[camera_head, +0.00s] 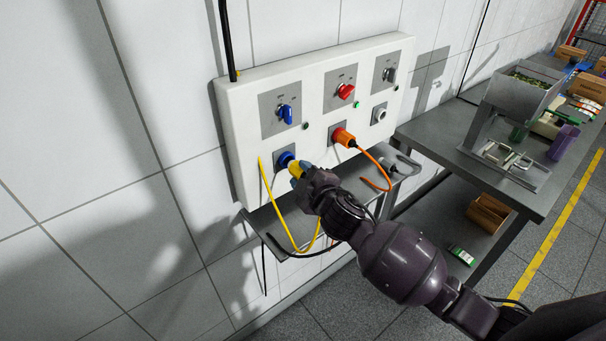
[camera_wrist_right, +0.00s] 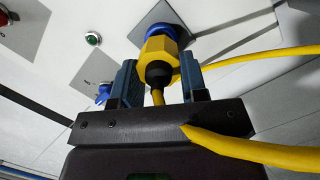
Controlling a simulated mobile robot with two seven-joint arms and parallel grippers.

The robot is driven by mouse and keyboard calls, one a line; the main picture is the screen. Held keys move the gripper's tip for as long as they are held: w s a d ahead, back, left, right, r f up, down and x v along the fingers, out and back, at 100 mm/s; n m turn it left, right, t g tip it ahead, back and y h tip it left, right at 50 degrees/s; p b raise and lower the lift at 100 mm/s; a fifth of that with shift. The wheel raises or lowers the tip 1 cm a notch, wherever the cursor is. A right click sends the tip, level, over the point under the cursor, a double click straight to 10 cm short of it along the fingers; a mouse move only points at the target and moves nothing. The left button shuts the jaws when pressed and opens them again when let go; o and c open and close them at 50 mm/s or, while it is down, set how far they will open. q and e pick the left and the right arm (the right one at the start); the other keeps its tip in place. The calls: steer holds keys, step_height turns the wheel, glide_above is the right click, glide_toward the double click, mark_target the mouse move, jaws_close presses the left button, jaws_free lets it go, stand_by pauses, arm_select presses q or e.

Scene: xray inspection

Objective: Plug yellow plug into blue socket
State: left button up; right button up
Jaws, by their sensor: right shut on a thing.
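The yellow plug (camera_head: 296,167) is at the blue socket (camera_head: 284,158), on the lower left of the white wall panel. My right gripper (camera_head: 301,174) is shut on the yellow plug. In the right wrist view the plug (camera_wrist_right: 158,50) sits between the two blue fingers (camera_wrist_right: 160,80), facing the blue socket (camera_wrist_right: 161,31). The plug's front meets or overlaps the blue ring; I cannot tell how deep it sits. Its yellow cable (camera_head: 272,205) hangs in a loop below the panel. My left gripper is not in view.
An orange plug (camera_head: 343,137) with an orange cable sits in the socket to the right. Blue (camera_head: 285,114) and red (camera_head: 345,91) rotary switches are above. A grey shelf (camera_head: 275,232) lies under the panel. A metal table (camera_head: 440,132) with boxes and trays stands right.

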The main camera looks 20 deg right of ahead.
steer(key=shift+w+a, duration=0.1)
steer(key=shift+w, duration=0.15)
stand_by(0.7)
stand_by(0.5)
steer(key=shift+w+a+p, duration=0.1)
steer(key=shift+w+p, duration=0.15)
steer(key=shift+p, duration=0.1)
stand_by(0.4)
stand_by(0.6)
steer(key=shift+w+a, duration=0.1)
steer(key=shift+w, duration=0.15)
stand_by(0.5)
steer(key=shift+p, duration=0.45)
steer(key=shift+w, duration=0.2)
stand_by(0.7)
stand_by(0.6)
steer(key=shift+w+a, duration=0.15)
steer(key=shift+w, duration=0.1)
stand_by(0.5)
